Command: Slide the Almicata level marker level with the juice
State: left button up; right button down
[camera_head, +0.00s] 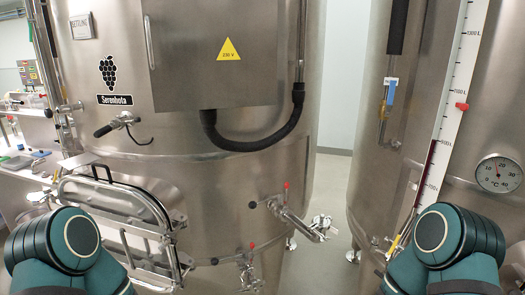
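A red level marker (462,106) sits on the white level scale (468,65) of the right vat (385,140). The dark red juice column (428,172) in the gauge ends clearly below the marker, near a printed line of the scale. The right vat's name label is not in view, so I cannot read whether it is Almicata. Only links of my two arms show at the bottom left and bottom right. Both grippers are out of view. My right arm stands in front of the gauge's lower end.
The left vat (200,180) carries a Serenhota label (114,99), a steel box (225,50) with a black hose (255,143), a hatch (118,215) and valves (297,217). A round thermometer (499,174) is right of the scale. A floor gap (328,200) separates the vats.

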aim_at(463, 107)
jog(key=z, duration=1.25)
